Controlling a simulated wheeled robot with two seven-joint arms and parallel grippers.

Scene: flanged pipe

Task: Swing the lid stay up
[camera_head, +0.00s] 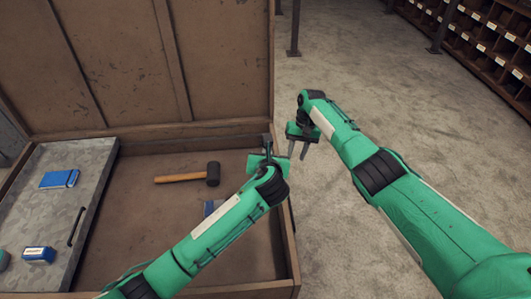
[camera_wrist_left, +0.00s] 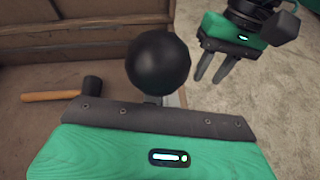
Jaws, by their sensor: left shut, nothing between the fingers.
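The chest's brown lid (camera_head: 140,60) stands open at the back. In the left wrist view a round black knob (camera_wrist_left: 157,65) is close in front of my left gripper (camera_wrist_left: 152,118); it looks like the end of the lid stay, but its bar is hidden. In the head view my left gripper (camera_head: 268,158) is over the chest's right wall near the lid's lower right corner; it is shut and empty, its fingertips mostly hidden. My right gripper (camera_head: 298,149) is outside the chest, right of the left one, fingers apart and empty. It also shows in the left wrist view (camera_wrist_left: 213,66).
A mallet (camera_head: 190,176) lies inside the chest, with a partly hidden blue item (camera_head: 212,207). A grey tray (camera_head: 95,205) on the left bears a blue box (camera_head: 59,179) and a smaller one (camera_head: 39,254). The floor at right is clear up to pigeonhole shelves (camera_head: 490,40).

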